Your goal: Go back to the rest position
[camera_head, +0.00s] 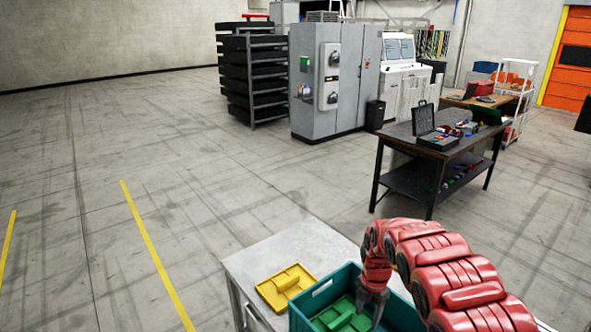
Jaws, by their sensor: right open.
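My right arm is red and comes in from the lower right. My right gripper (369,304) points down into a teal crate (309,301) on a grey-topped cabinet (295,245). The gripper is open. A green fixture (340,314) lies in the crate, just left of the fingertips. I cannot tell whether the fingers touch it. A yellow fixture (286,287) lies flat on the cabinet top, left of the crate. The crate's lower part is cut off by the picture edge. My left gripper is not in view.
A dark workbench (437,141) with an open case (424,120) stands behind my right arm. Grey machine cabinets (335,80) and a black rack (252,75) stand farther back. The floor at left is clear, with yellow lines (150,245).

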